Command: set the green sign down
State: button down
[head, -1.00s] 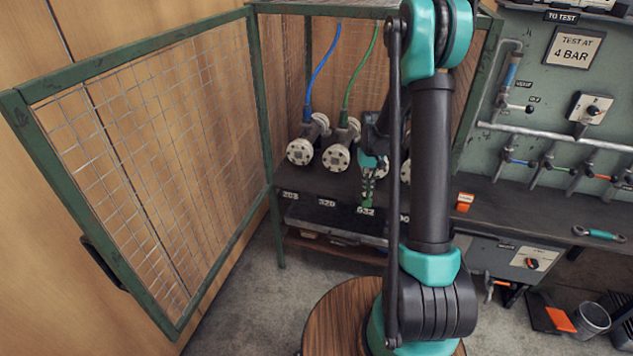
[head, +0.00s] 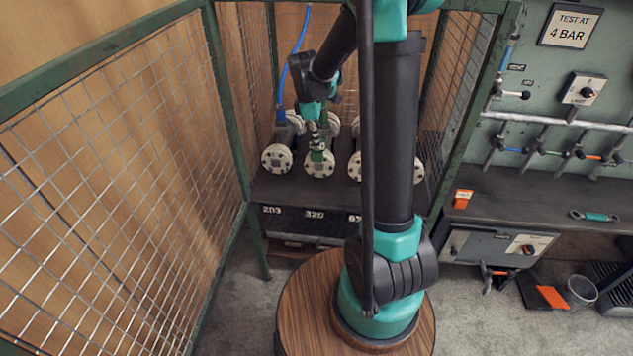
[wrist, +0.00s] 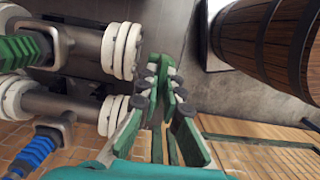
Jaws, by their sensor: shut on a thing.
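My gripper (head: 316,128) is inside the mesh cage, shut on the small green sign (head: 318,157). The sign hangs from the fingertips in front of a pale flange (head: 319,168), the second from the left; whether it touches the flange I cannot tell. In the wrist view my gripper (wrist: 160,88) points away from the pipe ends, and the sign is hard to tell from the green finger parts. The sign's face cannot be read.
Flanged pipes (head: 277,158) lie on a dark shelf (head: 285,190) with number labels along its front edge. A blue hose (head: 291,65) rises from the left one. The open mesh door (head: 120,170) stands at left. An orange tag (head: 463,199) is on the bench at right.

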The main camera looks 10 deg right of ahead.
notch_tip(320, 180, down, 16)
jog(key=shift+f, duration=0.1)
dwell(0.5)
jog(key=shift+f, duration=0.1)
jog(key=c, duration=1.7)
grip_release()
